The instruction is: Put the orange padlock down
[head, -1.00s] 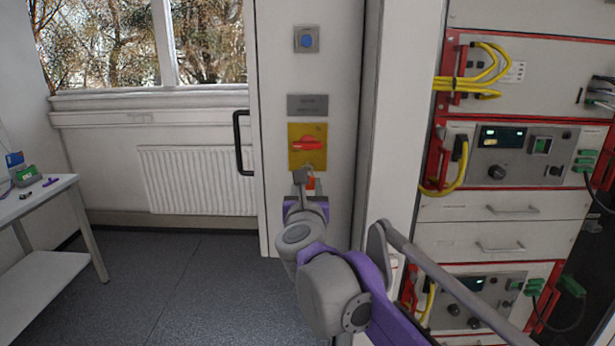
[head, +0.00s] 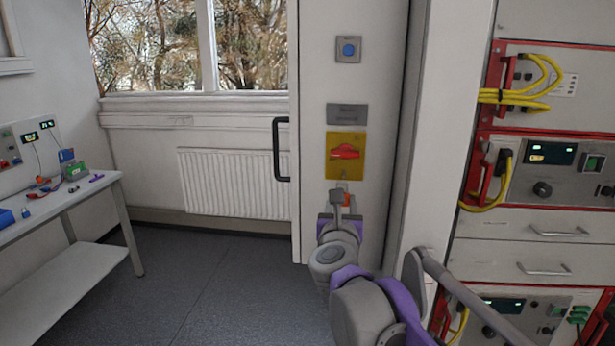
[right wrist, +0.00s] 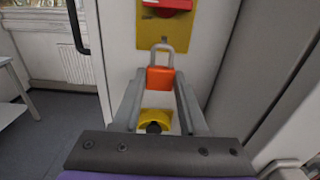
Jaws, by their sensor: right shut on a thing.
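The orange padlock (right wrist: 160,78) with a grey shackle is between the fingers of my right gripper (right wrist: 158,90), upright, shackle up. My left gripper is not in view.
A white workbench (head: 75,200) with a green device (head: 76,172), a blue box and leads stands at the left. A black door handle (head: 281,150) is left of the switch. A red-framed instrument rack (head: 550,225) fills the right. The grey floor between is clear.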

